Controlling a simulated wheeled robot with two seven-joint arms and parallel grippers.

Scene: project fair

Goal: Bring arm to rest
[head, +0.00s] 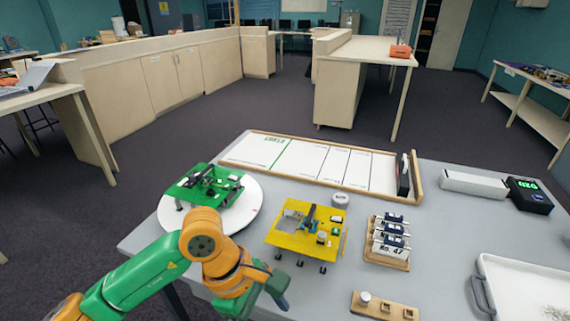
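My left arm, green and orange, reaches in from the lower left. Its gripper (264,297) is over the near edge of the grey table, in front of the yellow board; its fingertips point down and away from the camera, so their gap is not clear. I see nothing held in it. My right arm and gripper are out of view.
The grey table (440,225) holds a green board (190,191) on a white round turntable (243,225), a yellow board (285,237), a rack of labelled blocks (388,240), a wooden strip (384,305), a white tray (488,262), a framed panel (300,165) and a green-digit display (530,195).

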